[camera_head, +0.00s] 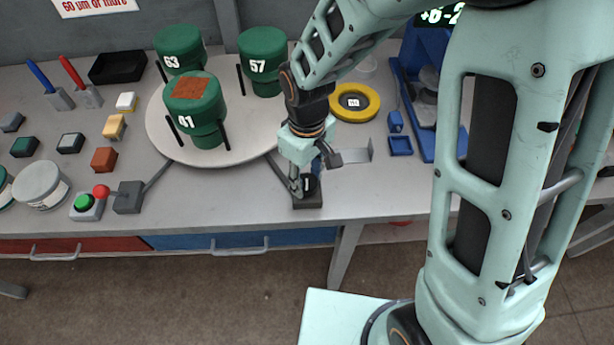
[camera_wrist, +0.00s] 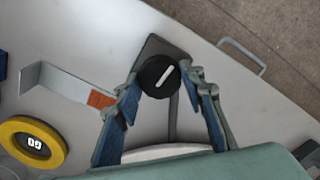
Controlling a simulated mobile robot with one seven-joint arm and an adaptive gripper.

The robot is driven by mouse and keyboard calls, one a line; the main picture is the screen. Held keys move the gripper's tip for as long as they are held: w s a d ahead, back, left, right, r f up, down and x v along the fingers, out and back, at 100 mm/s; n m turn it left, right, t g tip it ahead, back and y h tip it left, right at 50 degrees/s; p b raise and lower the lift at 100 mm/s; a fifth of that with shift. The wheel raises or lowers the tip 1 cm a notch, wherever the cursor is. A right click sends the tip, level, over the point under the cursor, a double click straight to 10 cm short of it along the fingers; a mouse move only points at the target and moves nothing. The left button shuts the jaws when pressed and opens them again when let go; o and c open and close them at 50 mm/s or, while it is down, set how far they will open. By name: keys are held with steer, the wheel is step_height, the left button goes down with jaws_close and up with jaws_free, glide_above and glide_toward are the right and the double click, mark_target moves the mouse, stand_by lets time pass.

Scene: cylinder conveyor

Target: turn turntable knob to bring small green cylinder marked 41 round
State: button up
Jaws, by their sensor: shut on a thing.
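The round white turntable (camera_head: 245,138) stands on the table and bears three green cylinders. The cylinder marked 41 (camera_head: 207,138) is at the front left, with an orange-brown patch on its top. The cylinders marked 63 (camera_head: 181,60) and 57 (camera_head: 263,68) stand behind it. The black turntable knob (camera_head: 309,186) with a white line sits on a dark box near the table's front edge. In the wrist view the knob (camera_wrist: 158,77) lies between the fingertips. My gripper (camera_head: 302,186) points down and is shut on the knob; it also shows in the wrist view (camera_wrist: 161,82).
A yellow ring marked 60 (camera_head: 372,103) and a metal bracket (camera_head: 352,153) lie to the right of the gripper. A green push button (camera_head: 84,203) and a dark box (camera_head: 128,198) stand at the front left. Small coloured blocks (camera_head: 104,159) lie left of the turntable.

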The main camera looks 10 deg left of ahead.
mark_target(307, 181)
stand_by(0.6)
steer(key=o, duration=1.2)
steer(key=shift+c, duration=0.2)
steer(key=shift+w+r, duration=0.1)
steer(key=shift+r, duration=0.45)
step_height(307, 181, up, 11)
